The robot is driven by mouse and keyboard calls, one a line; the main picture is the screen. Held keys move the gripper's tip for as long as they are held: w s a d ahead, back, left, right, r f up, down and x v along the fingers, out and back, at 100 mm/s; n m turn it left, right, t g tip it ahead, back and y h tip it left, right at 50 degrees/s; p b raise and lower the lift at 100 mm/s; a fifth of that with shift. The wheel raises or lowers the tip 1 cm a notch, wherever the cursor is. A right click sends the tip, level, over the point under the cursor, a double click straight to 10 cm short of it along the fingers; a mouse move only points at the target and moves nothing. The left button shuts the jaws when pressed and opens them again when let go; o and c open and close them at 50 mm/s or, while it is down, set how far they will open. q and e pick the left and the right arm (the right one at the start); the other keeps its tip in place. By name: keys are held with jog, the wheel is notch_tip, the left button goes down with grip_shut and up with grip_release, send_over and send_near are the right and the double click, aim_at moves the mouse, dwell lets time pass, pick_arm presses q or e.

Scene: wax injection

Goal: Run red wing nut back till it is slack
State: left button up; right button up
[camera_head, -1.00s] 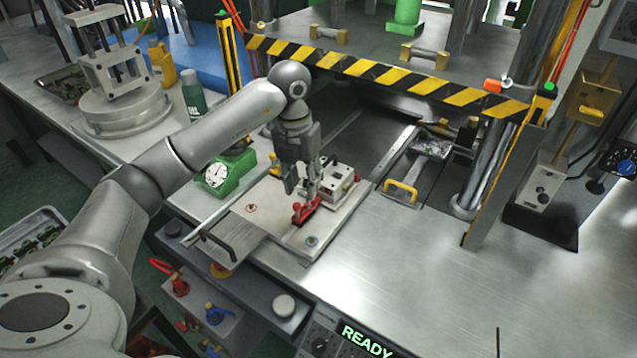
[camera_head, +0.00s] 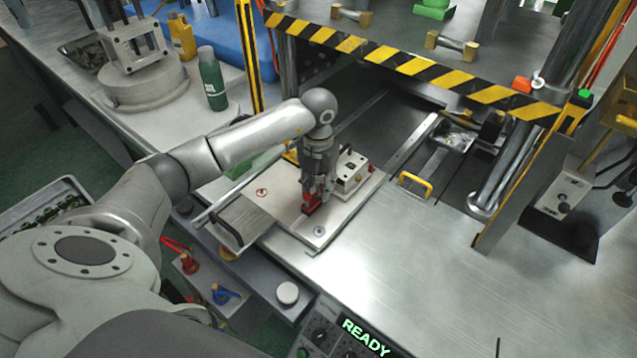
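The red wing nut (camera_head: 312,204) sits on the pale fixture plate (camera_head: 283,214), just left of a block with dark knobs (camera_head: 350,171). My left gripper (camera_head: 317,192) points down at the wing nut, with its fingertips at or around it. The fingers hide part of the nut. I cannot tell whether they are closed on it or only beside it. My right gripper is not in view.
A striped yellow-black bar (camera_head: 400,65) crosses the press behind the plate. A yellow handle (camera_head: 414,184) stands to the right. A green bottle (camera_head: 212,80) stands at the back left. The bench at front right is clear. A panel (camera_head: 366,337) reads READY.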

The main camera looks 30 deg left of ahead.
pick_arm(q)
jog(key=shift+f, duration=0.3)
grip_shut()
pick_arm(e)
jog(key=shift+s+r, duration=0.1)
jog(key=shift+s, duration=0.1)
pick_arm(q)
jog(key=shift+n, duration=0.3)
jog(key=shift+n, duration=1.2)
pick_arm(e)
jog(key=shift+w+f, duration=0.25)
